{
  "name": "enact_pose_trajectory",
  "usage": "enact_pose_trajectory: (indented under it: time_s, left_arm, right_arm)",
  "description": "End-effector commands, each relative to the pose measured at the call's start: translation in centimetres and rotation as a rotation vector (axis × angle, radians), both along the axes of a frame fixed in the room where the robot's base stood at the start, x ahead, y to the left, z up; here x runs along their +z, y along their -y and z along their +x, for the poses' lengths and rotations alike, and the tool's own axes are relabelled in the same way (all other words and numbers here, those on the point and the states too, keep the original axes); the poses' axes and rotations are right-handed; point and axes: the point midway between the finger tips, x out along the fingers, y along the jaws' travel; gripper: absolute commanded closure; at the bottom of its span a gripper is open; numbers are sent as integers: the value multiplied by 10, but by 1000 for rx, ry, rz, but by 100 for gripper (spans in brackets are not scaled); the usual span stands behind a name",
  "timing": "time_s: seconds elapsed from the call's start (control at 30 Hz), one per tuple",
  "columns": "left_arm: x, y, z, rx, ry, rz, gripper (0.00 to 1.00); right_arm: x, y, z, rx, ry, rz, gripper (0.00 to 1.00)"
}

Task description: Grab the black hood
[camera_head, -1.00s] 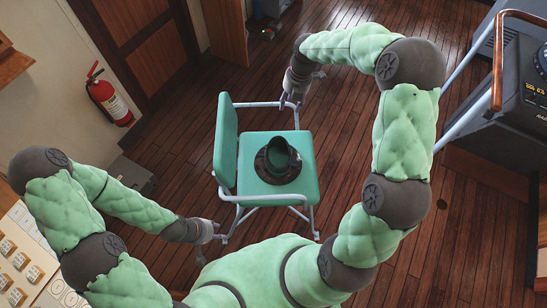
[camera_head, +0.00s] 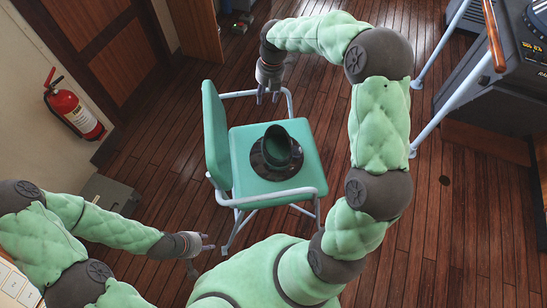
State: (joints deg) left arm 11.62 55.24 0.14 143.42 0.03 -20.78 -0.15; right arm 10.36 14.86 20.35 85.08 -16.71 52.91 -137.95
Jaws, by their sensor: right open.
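The black hood (camera_head: 270,168) sits on the seat of a green chair (camera_head: 306,150). It looks like a dark ring-like base with an upright, open, rounded part whose inside shows dark green. My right gripper (camera_head: 268,98) is open and empty, pointing down by the chair's far armrest, beyond the hood and apart from it. Whether its fingers touch the armrest I cannot tell. My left gripper (camera_head: 205,254) is open and empty, low at the near left of the chair, well away from the hood.
The chair's pale tubular armrests (camera_head: 268,197) flank the seat, and its backrest (camera_head: 216,138) stands on the left. A fire extinguisher (camera_head: 76,112) hangs on the left wall. A dark console (camera_head: 520,70) with pale rails stands at the right. Wooden floor is clear around the chair.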

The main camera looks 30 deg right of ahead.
Motion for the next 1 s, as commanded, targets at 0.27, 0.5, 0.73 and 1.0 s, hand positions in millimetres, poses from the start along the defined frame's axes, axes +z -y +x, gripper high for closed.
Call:
enact_pose_trajectory:
  time_s: [0.27,0.5,0.73,1.0]
  left_arm:
    - [-86,0,0,0,0,0,60]
    - [-144,0,0,0,0,0,60]
    - [-173,0,0,0,0,0,60]
    - [-181,0,0,0,1,0,60]
  right_arm:
    - [-86,0,0,-1,0,0,53]
    - [-144,0,0,-1,1,-1,53]
    - [-173,0,0,-1,1,0,53]
    - [-190,-1,1,-1,0,0,53]
